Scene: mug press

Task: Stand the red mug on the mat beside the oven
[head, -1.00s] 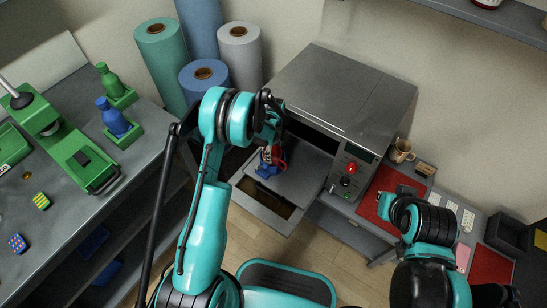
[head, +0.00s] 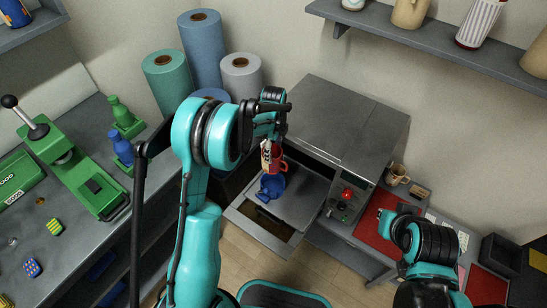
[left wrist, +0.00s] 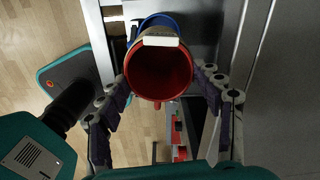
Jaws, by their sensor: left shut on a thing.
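The red mug (head: 272,161) is held by my left gripper (head: 271,138), above the oven's open front. In the left wrist view the red mug (left wrist: 158,75) shows its open mouth and a pale label, with the fingers of my left gripper (left wrist: 162,80) on either side. The grey oven (head: 345,115) has its door (head: 262,228) lowered. A red mat (head: 369,236) lies on the counter to the right of the oven, partly hidden by my right arm. The jaws of my right gripper are not clear.
A blue mug (head: 271,187) sits on the oven's grey plate, below the red mug. A tan mug (head: 397,175) stands behind the mat. A wall shelf (head: 430,37) with mugs is above. A green press (head: 88,183) stands on the left counter.

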